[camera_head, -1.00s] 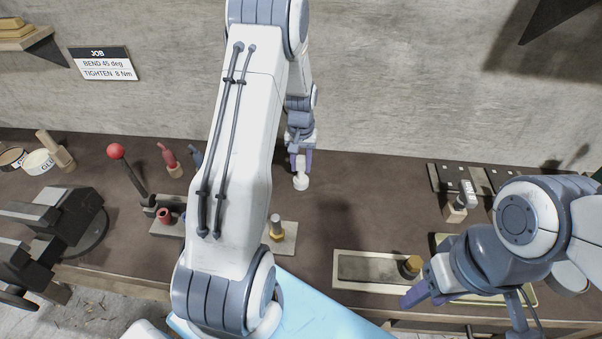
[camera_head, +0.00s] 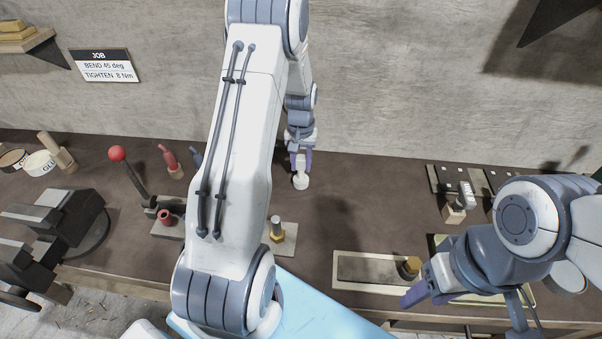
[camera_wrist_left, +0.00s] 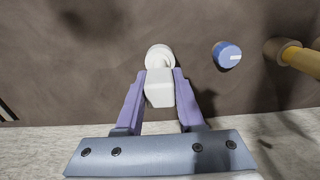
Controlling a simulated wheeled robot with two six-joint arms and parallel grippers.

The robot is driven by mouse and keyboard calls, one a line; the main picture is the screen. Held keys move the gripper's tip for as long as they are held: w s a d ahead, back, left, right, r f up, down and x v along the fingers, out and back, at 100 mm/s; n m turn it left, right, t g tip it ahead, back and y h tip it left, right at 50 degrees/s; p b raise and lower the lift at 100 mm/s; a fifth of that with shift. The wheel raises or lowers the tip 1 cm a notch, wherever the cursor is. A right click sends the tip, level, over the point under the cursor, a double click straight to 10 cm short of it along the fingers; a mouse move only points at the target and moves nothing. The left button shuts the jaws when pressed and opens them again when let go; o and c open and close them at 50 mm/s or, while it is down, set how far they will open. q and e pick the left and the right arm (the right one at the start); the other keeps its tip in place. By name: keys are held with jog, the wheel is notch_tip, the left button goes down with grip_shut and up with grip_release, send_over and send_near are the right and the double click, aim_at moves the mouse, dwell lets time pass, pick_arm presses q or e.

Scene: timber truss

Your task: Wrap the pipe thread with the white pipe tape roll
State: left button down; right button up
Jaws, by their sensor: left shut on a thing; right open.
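The white pipe tape roll (camera_head: 301,182) is near the back middle of the bench, below my left gripper (camera_head: 301,163). In the left wrist view my left gripper (camera_wrist_left: 158,82) is shut on a pale block (camera_wrist_left: 160,90), with the round white roll (camera_wrist_left: 160,56) just beyond the fingertips. Whether the roll touches the bench is unclear. A silver pipe end with a brass nut (camera_head: 277,229) stands upright on a small board, right of my left arm; it may be the pipe thread. My right gripper (camera_head: 421,290) is open and empty near the bench's front right.
A beige tray (camera_head: 365,268) with a brass fitting (camera_head: 411,266) lies left of my right gripper. A red-knobbed lever (camera_head: 118,153), a black vise (camera_head: 60,225) and small red and blue tools are at left. The wrist view shows a blue cylinder (camera_wrist_left: 227,53). The back middle bench is mostly clear.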

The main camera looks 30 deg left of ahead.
pick_arm(q)
jog(key=shift+r+p, duration=2.2)
jog(key=shift+r, duration=0.9)
